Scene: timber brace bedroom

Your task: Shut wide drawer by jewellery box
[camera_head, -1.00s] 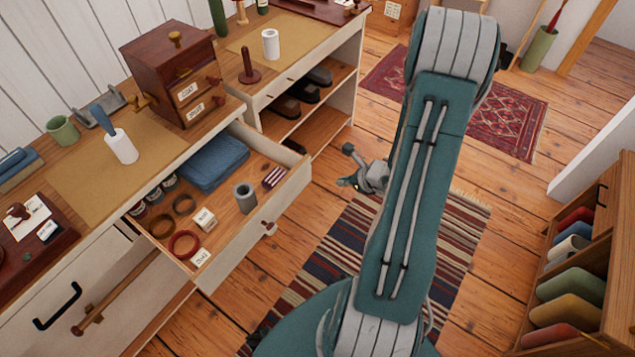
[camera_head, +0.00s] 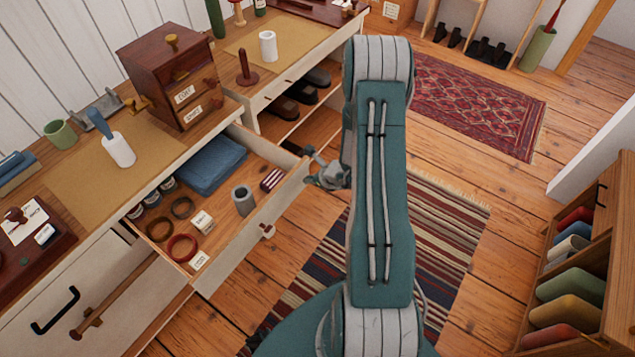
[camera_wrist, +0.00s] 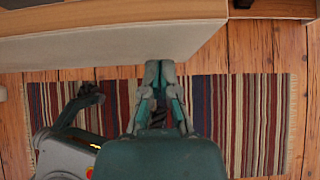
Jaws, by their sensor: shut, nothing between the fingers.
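The wide drawer (camera_head: 262,232) stands pulled out from the white dresser, below the dark wooden jewellery box (camera_head: 157,78). It holds a folded blue cloth (camera_head: 212,165), rings, a grey cup (camera_head: 243,200) and small labelled items. A round knob (camera_head: 267,231) is on its front. My gripper (camera_head: 309,152) is shut and empty, to the right of the drawer's far front corner; my arm partly hides it. In the wrist view my gripper's closed fingertips (camera_wrist: 160,66) overlap the lower edge of a pale panel (camera_wrist: 90,48), likely the drawer front. I cannot tell whether they touch it.
A striped rug (camera_head: 440,235) lies on the plank floor in front of the dresser. An open shelf with dark shoes (camera_head: 285,108) is beyond the drawer. A wooden rack (camera_head: 590,260) stands at the right. Floor between is clear.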

